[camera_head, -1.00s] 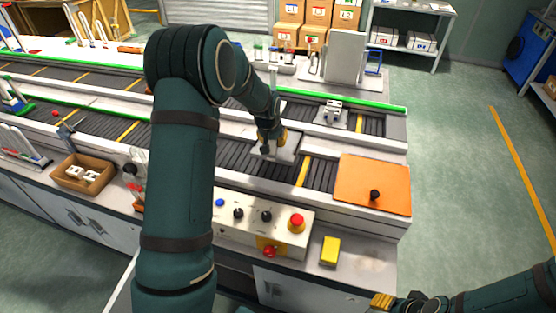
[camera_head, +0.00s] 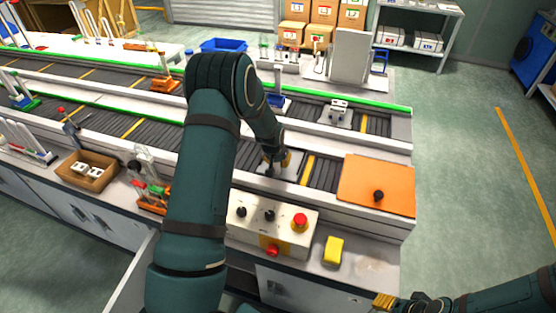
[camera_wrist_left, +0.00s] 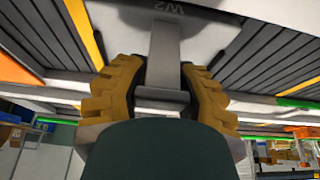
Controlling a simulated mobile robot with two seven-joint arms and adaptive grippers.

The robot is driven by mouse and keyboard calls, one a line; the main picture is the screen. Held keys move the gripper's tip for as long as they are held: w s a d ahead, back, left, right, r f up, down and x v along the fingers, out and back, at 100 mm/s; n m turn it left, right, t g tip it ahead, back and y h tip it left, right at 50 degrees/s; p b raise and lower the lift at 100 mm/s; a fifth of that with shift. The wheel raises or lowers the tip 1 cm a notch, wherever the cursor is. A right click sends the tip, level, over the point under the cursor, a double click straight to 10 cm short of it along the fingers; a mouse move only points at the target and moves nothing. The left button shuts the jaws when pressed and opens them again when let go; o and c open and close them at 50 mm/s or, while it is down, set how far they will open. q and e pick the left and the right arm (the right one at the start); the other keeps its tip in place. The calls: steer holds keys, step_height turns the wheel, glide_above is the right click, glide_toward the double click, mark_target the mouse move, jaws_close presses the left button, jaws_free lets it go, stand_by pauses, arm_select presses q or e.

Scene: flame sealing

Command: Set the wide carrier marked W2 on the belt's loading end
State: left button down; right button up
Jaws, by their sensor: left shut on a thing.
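The wide carrier (camera_head: 293,172), a pale flat plate, is at the front belt's right part, near an orange stripe. In the left wrist view its plate (camera_wrist_left: 115,22) bears the marking W2, and a grey upright handle rises from it. My left gripper (camera_head: 278,160) is shut on that handle; its yellow fingers (camera_wrist_left: 163,85) flank it in the wrist view. The plate is on or just above the dark belt (camera_head: 322,176); I cannot tell if it touches. My arm hides part of the belt. My right gripper (camera_head: 385,300) is at the lower right, its jaws unclear.
An orange panel with a black knob (camera_head: 360,180) lies right of the carrier. A control box (camera_head: 283,223) with a red button and a yellow block (camera_head: 333,250) are in front. Another carrier (camera_head: 337,112) sits on the rear belt. A wooden tray (camera_head: 72,183) stands left.

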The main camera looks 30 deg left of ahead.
arm_select(q)
steer(key=shift+r, duration=0.1)
steer(key=c, duration=0.7)
jaws_free()
steer(key=v, duration=1.2)
steer(key=shift+s, duration=0.15)
